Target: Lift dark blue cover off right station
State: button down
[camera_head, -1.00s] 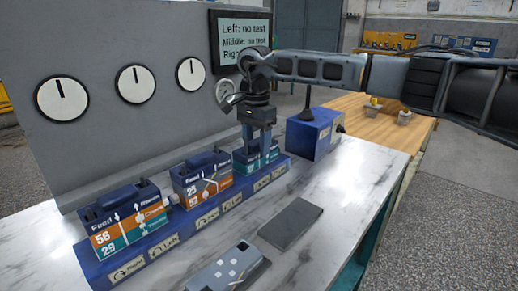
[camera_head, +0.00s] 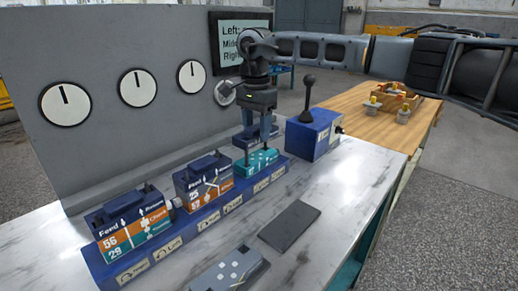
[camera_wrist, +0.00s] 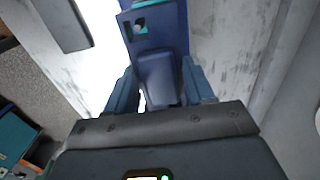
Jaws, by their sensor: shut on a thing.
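The dark blue cover (camera_head: 257,135) is between the two fingers of my gripper (camera_head: 257,148), which is shut on it. The cover is raised above the right station (camera_head: 256,163), whose teal body shows below it. In the wrist view the cover (camera_wrist: 160,78) sits between both fingers, and part of the blue base with a teal patch shows beyond it. The underside of the cover is hidden.
The middle station (camera_head: 204,187) and left station (camera_head: 130,227) stand in the same row with dark blue covers on. A blue lever box (camera_head: 314,135) stands close to the right. A dark plate (camera_head: 289,226) and a grey device (camera_head: 229,269) lie in front. A gauge panel stands behind.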

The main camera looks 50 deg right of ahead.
aim_at(257, 126)
jog(key=shift+r+p, duration=2.05)
jog(key=shift+r, duration=1.6)
